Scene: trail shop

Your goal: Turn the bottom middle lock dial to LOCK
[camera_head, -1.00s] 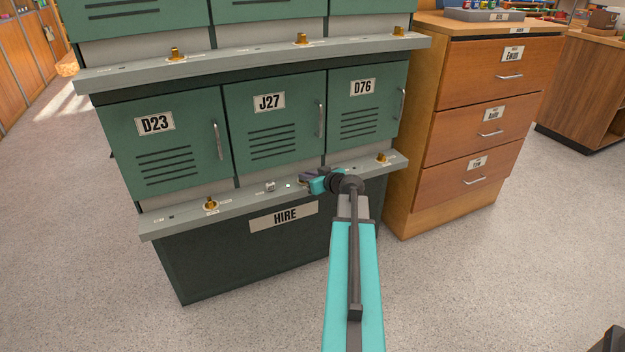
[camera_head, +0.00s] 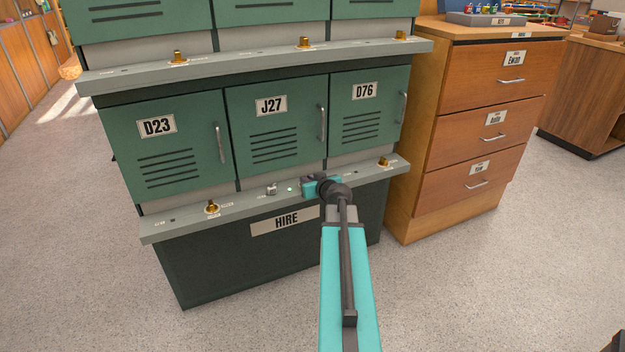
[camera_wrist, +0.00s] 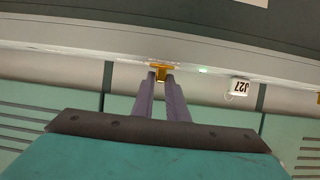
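The brass bottom middle lock dial (camera_wrist: 160,68) sits on the grey ledge under door J27 (camera_head: 275,125). In the wrist view, which is upside down, my gripper (camera_wrist: 161,77) has its two grey fingertips at the dial, one on either side of its brass middle. The fingers stand apart with brass between them. I cannot tell whether they press on it. In the head view my gripper (camera_head: 308,183) is at the ledge and hides the dial. The printing beside the dial is too small to read.
A lit green lamp (camera_head: 290,189) and a small white J27 tag (camera_wrist: 240,88) are on the ledge beside my gripper. Other brass dials stand at the left (camera_head: 212,207) and right (camera_head: 384,162) of the ledge. A wooden drawer unit (camera_head: 420,185) stands close at right. The floor in front is clear.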

